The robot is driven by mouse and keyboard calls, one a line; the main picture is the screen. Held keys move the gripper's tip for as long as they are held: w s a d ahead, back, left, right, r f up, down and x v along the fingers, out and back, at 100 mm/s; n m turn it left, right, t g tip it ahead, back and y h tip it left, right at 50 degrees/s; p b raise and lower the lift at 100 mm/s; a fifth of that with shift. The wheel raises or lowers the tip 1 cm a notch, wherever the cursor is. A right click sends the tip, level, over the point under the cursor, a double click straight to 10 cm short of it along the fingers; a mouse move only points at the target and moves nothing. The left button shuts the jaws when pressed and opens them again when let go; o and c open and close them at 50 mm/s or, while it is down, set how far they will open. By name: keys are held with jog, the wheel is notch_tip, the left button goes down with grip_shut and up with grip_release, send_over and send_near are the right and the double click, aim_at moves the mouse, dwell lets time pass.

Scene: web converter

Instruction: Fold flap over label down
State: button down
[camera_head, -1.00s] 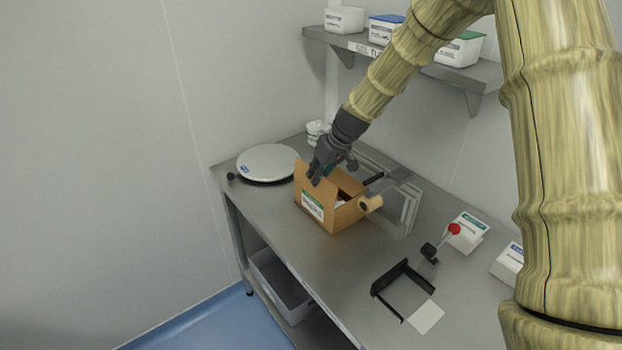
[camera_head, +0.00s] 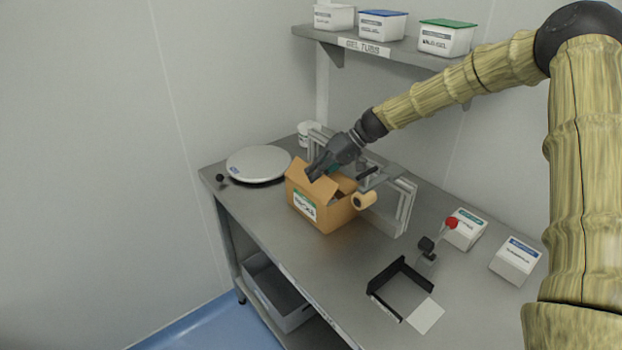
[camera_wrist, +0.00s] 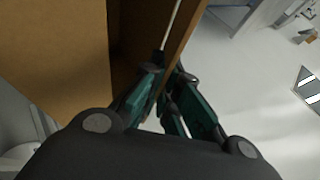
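The open cardboard box (camera_head: 338,217) stands on the steel bench, with a white and green label (camera_head: 304,205) on its left front wall. The flap above the label (camera_head: 309,186) stands up from that wall and appears to lean inward over the opening. My gripper (camera_head: 314,172) is at the flap's upper edge. In the wrist view, the teal-padded fingers of my gripper (camera_wrist: 170,82) come close together beside a brown cardboard panel (camera_wrist: 183,35). Whether they pinch it is not clear. The far side of the flap is partly hidden by my gripper.
A tape roll (camera_head: 363,201) on a grey frame (camera_head: 405,205) stands close to the box's right. A round white scale (camera_head: 258,163) lies left. A black bracket (camera_head: 402,275) and white cartons (camera_head: 515,261) are at right. A shelf (camera_head: 375,48) with tubs hangs above.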

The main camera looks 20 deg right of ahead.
jog(key=shift+d+f+y+b, duration=0.2)
jog(key=shift+f+y+b, duration=0.15)
jog(key=shift+y+b, duration=0.2)
jog(key=shift+w, duration=0.1)
jog(key=c, duration=1.7)
grip_release()
jog(key=shift+r, duration=5.05)
